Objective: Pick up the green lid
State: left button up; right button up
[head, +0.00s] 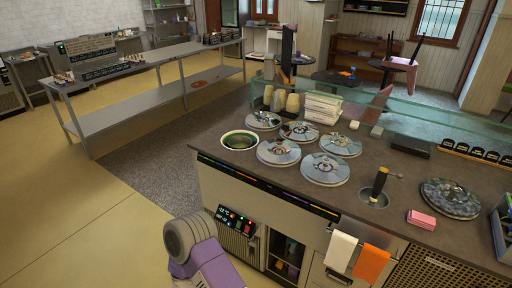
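Several round, shiny metal lids with knobs sit on the counter wells, among them a front lid (325,168), a left lid (278,151), a right lid (341,144), a middle lid (299,131) and a back lid (263,120). Their reflections make it hard to tell any green one. Another mottled grey-green disc (450,198) lies at the right. A purple and grey arm link of mine shows at the bottom; neither gripper is in view.
A scoop stands in a round well (374,198). Pink napkins (421,219) lie to its right. White (341,251) and orange (370,263) towels hang in front. Stacked cups (292,103) and a glass guard (400,107) are behind the lids. Floor is clear at left.

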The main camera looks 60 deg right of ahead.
aim_at(450, 197)
jog(key=z, duration=1.05)
jog(key=i, duration=0.95)
jog(key=z, duration=3.05)
jog(key=k, duration=1.3)
jog(key=z, duration=1)
jog(key=i, duration=2.35)
jog(key=u, duration=0.75)
